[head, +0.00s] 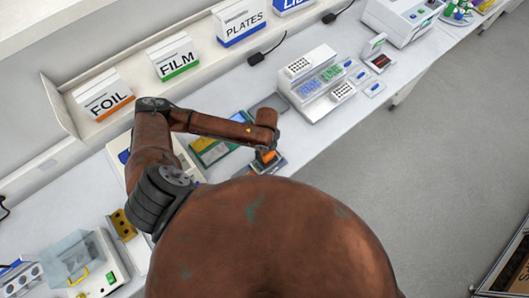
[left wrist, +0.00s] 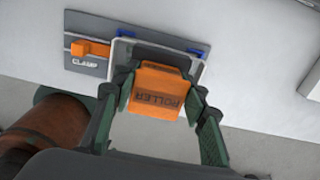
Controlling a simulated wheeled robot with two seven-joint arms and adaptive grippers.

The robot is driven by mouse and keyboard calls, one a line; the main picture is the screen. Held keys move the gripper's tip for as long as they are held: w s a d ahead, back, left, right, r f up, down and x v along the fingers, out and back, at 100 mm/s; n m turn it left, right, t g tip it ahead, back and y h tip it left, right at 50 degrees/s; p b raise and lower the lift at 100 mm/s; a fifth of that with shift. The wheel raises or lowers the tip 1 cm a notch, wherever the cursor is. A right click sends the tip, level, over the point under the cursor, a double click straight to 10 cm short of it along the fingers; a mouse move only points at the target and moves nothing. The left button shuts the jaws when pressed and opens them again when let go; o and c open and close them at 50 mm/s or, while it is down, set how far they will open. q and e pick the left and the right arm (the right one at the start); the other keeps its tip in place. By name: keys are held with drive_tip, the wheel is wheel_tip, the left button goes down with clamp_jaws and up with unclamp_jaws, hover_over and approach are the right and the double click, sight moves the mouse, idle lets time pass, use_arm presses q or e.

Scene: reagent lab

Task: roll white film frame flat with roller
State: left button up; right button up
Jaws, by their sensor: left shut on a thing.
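My left gripper (left wrist: 160,100) is shut on the orange roller (left wrist: 158,88), which carries the word ROLLER. In the head view, the orange of the roller (head: 267,156) shows below my left wrist. The roller is over a grey plate (left wrist: 85,66) marked CLAMP, with an orange clamp lever (left wrist: 90,48) on its left and blue corner pieces. The pale rim of the white film frame (left wrist: 119,52) shows on the plate, behind the roller. The roller hides much of the frame, and I cannot tell whether they touch. My right gripper is not in view.
A green and yellow tray (head: 208,150) lies left of the plate. A rack unit (head: 318,85) stands farther right. FOIL (head: 104,95), FILM (head: 176,57) and PLATES (head: 240,22) boxes line the back shelf. The table's front edge (head: 335,125) is close to the plate.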

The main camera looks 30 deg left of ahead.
use_arm(q)
drive_tip(key=shift+w+d, duration=0.1)
drive_tip(key=shift+w, duration=0.2)
drive_tip(key=shift+w+d+p, duration=0.2)
drive_tip(key=shift+w+p, duration=0.1)
drive_tip(key=shift+w, duration=0.1)
drive_tip(key=shift+p, duration=0.3)
idle(0.4)
drive_tip(key=shift+g, duration=0.3)
drive_tip(key=shift+p, duration=0.3)
drive_tip(key=shift+s+f, duration=0.1)
drive_tip(key=shift+s, duration=0.05)
idle(0.5)
drive_tip(key=shift+a, duration=0.1)
drive_tip(key=shift+s+a, duration=0.25)
drive_tip(key=shift+s, duration=0.45)
